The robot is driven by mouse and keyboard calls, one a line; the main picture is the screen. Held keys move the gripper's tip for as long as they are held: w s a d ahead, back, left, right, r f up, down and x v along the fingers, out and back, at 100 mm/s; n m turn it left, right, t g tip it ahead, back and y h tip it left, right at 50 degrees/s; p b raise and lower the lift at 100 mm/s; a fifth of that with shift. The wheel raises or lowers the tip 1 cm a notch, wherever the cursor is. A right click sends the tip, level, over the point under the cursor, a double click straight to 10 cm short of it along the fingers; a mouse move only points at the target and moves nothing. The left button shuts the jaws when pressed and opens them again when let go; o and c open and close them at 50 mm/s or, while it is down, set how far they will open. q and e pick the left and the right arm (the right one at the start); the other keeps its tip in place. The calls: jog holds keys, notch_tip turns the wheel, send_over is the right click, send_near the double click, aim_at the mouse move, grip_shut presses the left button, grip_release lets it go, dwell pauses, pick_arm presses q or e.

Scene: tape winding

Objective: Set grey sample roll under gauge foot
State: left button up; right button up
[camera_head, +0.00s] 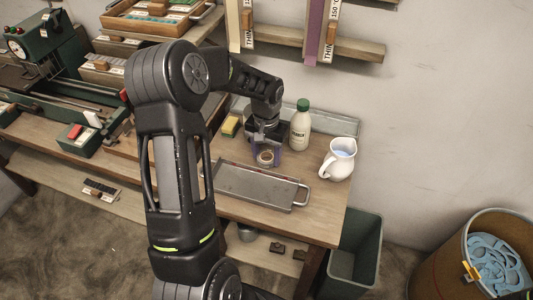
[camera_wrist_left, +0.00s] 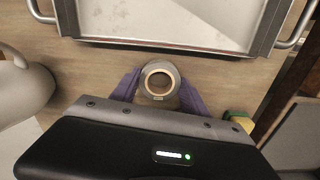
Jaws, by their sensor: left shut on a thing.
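A small grey ring-shaped roll (camera_head: 265,162) with a tan core is between the purple-tipped fingers of my left gripper (camera_head: 267,149), which is shut on it. In the left wrist view the roll (camera_wrist_left: 159,99) is gripped from both sides, its open hole facing the camera. It is over the wooden bench just behind the metal tray; I cannot tell whether it touches the bench. A green machine with a round white dial (camera_head: 17,28), perhaps the gauge, stands at the far left. Its foot cannot be made out. My right gripper is not in view.
The metal tray (camera_head: 254,186) lies in front of the roll. A green-capped bottle (camera_head: 300,129), white pitcher (camera_head: 338,160) and yellow block (camera_head: 231,125) stand nearby. A green bin (camera_head: 352,258) is beside the bench. My left arm hides the bench's middle.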

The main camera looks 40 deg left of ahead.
pick_arm(q)
jog(key=shift+f, duration=0.2)
jog(key=o, duration=1.3)
jog(key=shift+r, duration=0.1)
jog(key=shift+r, duration=0.1)
notch_tip(320, 180, up, 12)
jog(key=shift+r+b, duration=0.1)
jog(key=shift+b, duration=0.25)
jog(key=shift+c, duration=0.4)
